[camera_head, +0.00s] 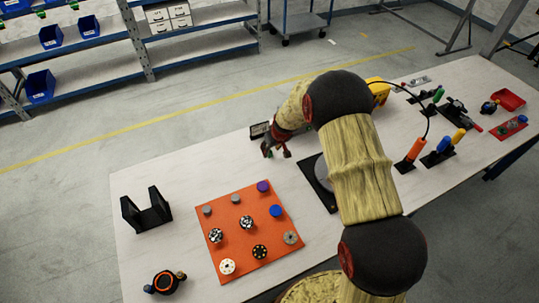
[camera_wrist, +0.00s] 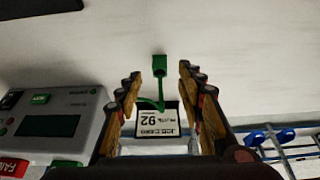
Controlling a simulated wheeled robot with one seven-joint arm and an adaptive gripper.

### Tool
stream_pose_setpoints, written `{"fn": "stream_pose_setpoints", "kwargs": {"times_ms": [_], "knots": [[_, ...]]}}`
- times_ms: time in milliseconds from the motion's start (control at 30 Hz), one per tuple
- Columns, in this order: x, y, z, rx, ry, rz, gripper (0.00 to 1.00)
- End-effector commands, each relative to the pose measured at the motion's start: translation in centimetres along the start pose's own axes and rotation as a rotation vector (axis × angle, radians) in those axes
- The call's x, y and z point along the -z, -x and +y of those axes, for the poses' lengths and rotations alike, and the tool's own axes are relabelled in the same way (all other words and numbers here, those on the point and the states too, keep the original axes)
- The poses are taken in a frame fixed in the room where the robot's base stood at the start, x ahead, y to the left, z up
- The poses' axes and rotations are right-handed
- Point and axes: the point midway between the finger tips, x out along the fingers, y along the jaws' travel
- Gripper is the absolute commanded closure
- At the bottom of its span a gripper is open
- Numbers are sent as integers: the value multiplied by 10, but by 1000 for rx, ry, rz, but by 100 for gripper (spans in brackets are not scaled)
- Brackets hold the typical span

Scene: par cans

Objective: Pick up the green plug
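The green plug (camera_wrist: 159,66) shows in the wrist view, lying on the white table top, with a green cable curving back from it. My gripper (camera_wrist: 159,74) is open in the wrist view. Its two fingers stand apart to the left and right of the plug, with nothing between them touching it that I can see. In the head view my gripper (camera_head: 276,150) is over the table's far edge. I cannot make out the green plug there; the arm and gripper may hide it.
A small label display (camera_wrist: 157,124) lies near the cable, and a grey device (camera_wrist: 55,122) with a screen stands at left. In the head view, an orange board (camera_head: 225,205) with several knobs and a black bracket (camera_head: 147,213) are on the table (camera_head: 185,185). Shelving (camera_head: 95,48) stands behind.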

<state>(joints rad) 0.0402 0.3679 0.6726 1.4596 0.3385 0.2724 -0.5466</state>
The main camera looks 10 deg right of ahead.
Motion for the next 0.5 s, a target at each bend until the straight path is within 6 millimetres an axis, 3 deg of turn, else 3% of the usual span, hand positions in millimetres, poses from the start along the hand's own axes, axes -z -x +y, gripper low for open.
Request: {"fn": "stream_pose_setpoints", "kwargs": {"times_ms": [33,200,500], "knots": [[-1,-11,0,1,0,-2,62],[0,-26,0,1,-1,-1,62],[1,-28,0,0,-1,0,64]]}}
